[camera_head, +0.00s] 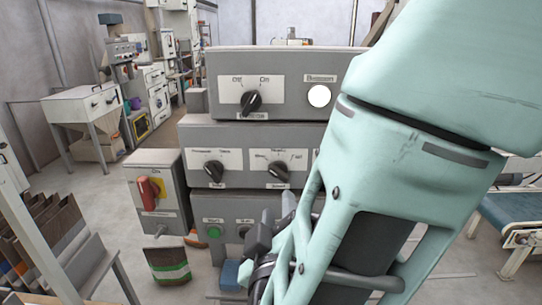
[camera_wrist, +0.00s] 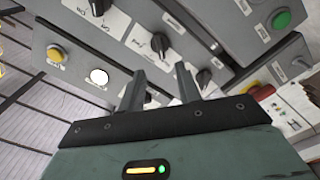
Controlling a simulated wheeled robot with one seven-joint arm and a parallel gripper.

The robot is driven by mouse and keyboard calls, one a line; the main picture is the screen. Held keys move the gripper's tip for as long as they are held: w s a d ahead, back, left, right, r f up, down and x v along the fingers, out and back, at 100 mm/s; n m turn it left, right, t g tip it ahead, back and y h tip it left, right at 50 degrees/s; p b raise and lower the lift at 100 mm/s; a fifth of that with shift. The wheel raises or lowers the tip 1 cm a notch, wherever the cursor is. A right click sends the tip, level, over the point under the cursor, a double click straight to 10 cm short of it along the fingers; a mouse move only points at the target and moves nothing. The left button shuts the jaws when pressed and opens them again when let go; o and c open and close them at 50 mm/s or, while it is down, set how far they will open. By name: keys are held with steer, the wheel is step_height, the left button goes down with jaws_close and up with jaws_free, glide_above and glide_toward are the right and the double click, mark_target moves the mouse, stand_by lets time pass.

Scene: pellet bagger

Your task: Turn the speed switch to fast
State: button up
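The speed switch (camera_head: 278,172) is a black rotary knob on a white plate with several marks, right of centre on the middle grey control box (camera_head: 236,134). Its pointer direction is too small to read surely. It appears to be the black knob (camera_wrist: 160,44) beyond my fingertips in the wrist view. My gripper (camera_head: 275,216) is low in front of the boxes in the head view. In the wrist view its two fingers (camera_wrist: 159,69) stand apart with nothing between them, apart from the knob. My arm hides the right part of the boxes.
The top box carries a black knob (camera_head: 251,102) and a white button (camera_head: 319,96). Another black knob (camera_head: 213,171) is left of the speed switch. A green button (camera_head: 214,232) is below. A red switch (camera_head: 149,194) sits on a side box at left.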

mark_target(278, 176)
steer(key=w+p, duration=0.1)
steer(key=w, duration=0.3)
steer(key=w+p, duration=0.1)
steer(key=w, duration=0.4)
steer(key=shift+w+d, duration=0.2)
steer(key=shift+w, duration=0.05)
steer(key=shift+c, duration=0.3)
jaws_close()
